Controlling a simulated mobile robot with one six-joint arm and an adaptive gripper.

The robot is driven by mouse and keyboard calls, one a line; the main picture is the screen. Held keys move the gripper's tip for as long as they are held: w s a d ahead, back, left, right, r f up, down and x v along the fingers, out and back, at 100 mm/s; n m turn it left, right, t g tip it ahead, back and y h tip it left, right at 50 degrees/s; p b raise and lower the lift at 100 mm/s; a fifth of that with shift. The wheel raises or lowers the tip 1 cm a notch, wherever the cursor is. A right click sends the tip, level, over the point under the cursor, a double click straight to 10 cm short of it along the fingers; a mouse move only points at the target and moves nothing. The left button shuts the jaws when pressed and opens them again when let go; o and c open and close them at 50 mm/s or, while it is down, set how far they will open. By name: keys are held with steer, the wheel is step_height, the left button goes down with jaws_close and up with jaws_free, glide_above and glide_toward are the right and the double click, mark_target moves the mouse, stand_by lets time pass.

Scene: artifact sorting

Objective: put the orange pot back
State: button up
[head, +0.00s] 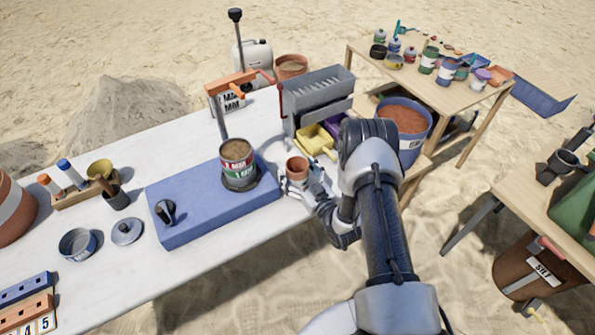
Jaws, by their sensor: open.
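A small orange pot (297,168) stands upright near the front right edge of the white table, just right of the blue box. My gripper (301,186) is open right at the pot, low over the table edge. The fingers are small and partly hidden by the wrist, so I cannot tell whether they touch the pot or whether it sits between them. Another, larger orange-brown pot (291,67) with sandy contents stands behind the table, next to a white jug.
The blue box (200,212) carries a labelled can (237,160) and a rod. A large blue bucket (424,140) is beyond my arm.

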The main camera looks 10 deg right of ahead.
steer(key=p+v, duration=0.2)
steer(key=v, duration=1)
steer(key=shift+r, duration=0.2)
steer(key=shift+s, duration=0.1)
